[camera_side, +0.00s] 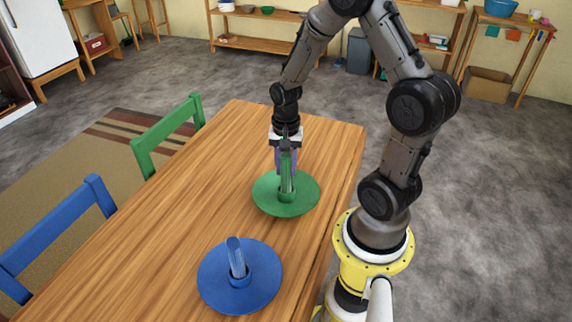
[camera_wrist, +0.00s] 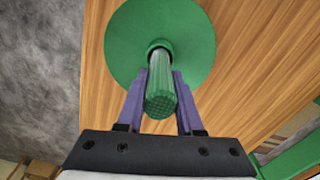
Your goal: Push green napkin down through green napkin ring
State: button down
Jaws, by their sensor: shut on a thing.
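The green napkin (camera_side: 287,170) is a rolled, upright cylinder above the green plate (camera_side: 264,198). Its lower end sits in the green napkin ring (camera_side: 286,197), which stands on the middle of that plate. In the wrist view the napkin (camera_wrist: 160,95) points toward the camera, with the ring (camera_wrist: 155,45) around its far end. My gripper (camera_side: 286,168) has purple fingers, one on each side of the napkin, and is shut on it above the ring. In the wrist view the gripper (camera_wrist: 161,80) shows both fingers along the napkin. How far the napkin extends inside the ring is hidden.
A blue plate (camera_side: 215,285) with a blue ring (camera_side: 241,280) and a blue napkin (camera_side: 236,254) standing in it lies nearer on the wooden table (camera_side: 180,215). Green (camera_side: 170,130) and blue (camera_side: 55,235) chairs stand along the left edge. The table between the plates is clear.

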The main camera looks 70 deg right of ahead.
jog(key=shift+f, duration=0.15)
jog(key=shift+c, duration=2.4)
grip_release()
notch_tip(320, 180, up, 14)
jog(key=shift+f, duration=0.1)
